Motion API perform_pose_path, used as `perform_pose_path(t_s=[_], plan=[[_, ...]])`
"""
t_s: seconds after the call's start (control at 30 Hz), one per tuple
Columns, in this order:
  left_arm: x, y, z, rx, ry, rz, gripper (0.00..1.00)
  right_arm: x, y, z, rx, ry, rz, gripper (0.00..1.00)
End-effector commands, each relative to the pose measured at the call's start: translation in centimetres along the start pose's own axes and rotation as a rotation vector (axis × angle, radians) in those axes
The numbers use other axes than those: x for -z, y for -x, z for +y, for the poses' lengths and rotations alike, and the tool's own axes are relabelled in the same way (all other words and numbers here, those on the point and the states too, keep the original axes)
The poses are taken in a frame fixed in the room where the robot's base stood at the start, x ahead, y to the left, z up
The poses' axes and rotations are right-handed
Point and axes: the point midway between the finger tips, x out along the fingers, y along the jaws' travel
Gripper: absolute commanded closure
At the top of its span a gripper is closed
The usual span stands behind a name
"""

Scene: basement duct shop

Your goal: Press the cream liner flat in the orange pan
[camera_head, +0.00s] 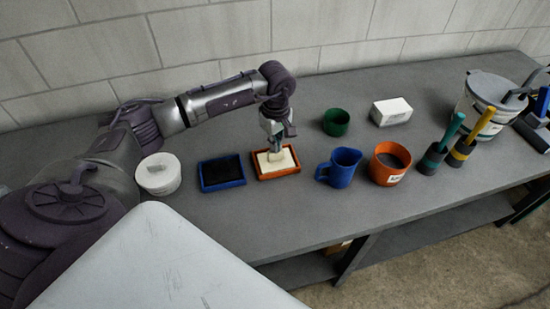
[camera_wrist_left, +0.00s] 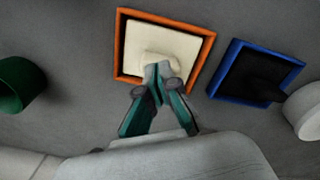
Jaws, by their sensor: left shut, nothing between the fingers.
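The orange pan (camera_head: 277,175) stands on the grey bench, and the cream liner (camera_head: 288,157) lies inside it. My left gripper (camera_head: 276,158) is shut and points down over the pan, its fingertips at the liner. In the left wrist view the orange pan (camera_wrist_left: 207,48) surrounds the liner (camera_wrist_left: 150,36). There my left gripper (camera_wrist_left: 158,76) has its fingertips together near the liner's edge, beside a small raised cream part. Whether the tips touch the liner, I cannot tell for sure. My right gripper is not in view.
A blue pan (camera_head: 222,186) with a dark inside stands left of the orange one, then a white round container (camera_head: 158,174). A blue jug (camera_head: 342,168), an orange pot (camera_head: 388,172), a green cup (camera_head: 336,123) and a white box (camera_head: 391,111) stand to the right.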

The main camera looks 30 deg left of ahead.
Motion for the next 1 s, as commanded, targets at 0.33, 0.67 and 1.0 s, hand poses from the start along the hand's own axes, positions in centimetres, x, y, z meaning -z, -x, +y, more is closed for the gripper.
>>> perform_pose_path(t_s=[0.33,0.67,1.0], plan=[[-0.1,2.1,-0.2,0.007,-0.002,-0.001,1.00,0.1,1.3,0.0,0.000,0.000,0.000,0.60],[-0.1,4.9,-0.1,0.004,-0.001,-0.001,1.00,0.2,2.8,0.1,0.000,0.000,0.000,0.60],[0.0,7.6,0.0,0.002,-0.001,0.000,1.00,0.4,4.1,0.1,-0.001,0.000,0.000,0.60]])
